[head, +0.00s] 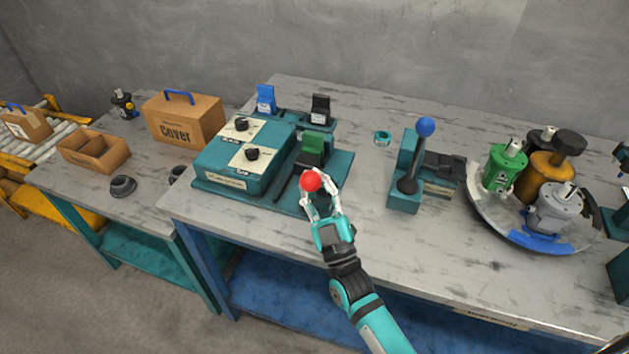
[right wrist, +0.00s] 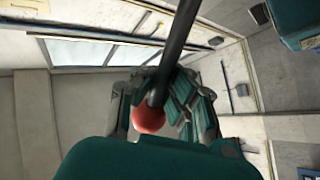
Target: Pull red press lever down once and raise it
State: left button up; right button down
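The red ball knob (head: 311,181) of the press lever is at the front of the teal press station. In the head view its rod is mostly hidden. My right gripper (head: 321,186) is at the knob, with its fingers spread on either side and the knob nearer the left finger. The right wrist view shows the red knob (right wrist: 148,119) and its black rod (right wrist: 176,50) between the spread fingers (right wrist: 165,105). I cannot tell whether a finger touches the knob. A green block (head: 313,146) sits on the black fixture just behind the knob. My left gripper is out of view.
A teal control box (head: 228,178) with two black knobs stands left of the lever. A blue-knobbed lever (head: 425,127) stands to the right. A round tray (head: 482,218) with several motors is at the far right. The grey tabletop (head: 360,235) is clear in front of the blue-knobbed lever.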

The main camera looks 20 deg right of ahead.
jog(key=shift+s+a+f, duration=0.1)
jog(key=shift+f, duration=0.45)
jog(key=c, duration=1.4)
grip_release()
jog(key=shift+s+r, duration=0.25)
jog(key=shift+r, duration=0.05)
jog(key=shift+o, duration=0.4)
jog(key=shift+w, duration=0.1)
jog(key=shift+s+f, duration=0.2)
jog(key=shift+s, duration=0.1)
jog(key=s+d+f, duration=0.1)
jog(key=s+d, duration=0.1)
jog(key=s, duration=1.1)
jog(key=shift+s+d+f, duration=0.15)
jog(key=shift+s, duration=0.2)
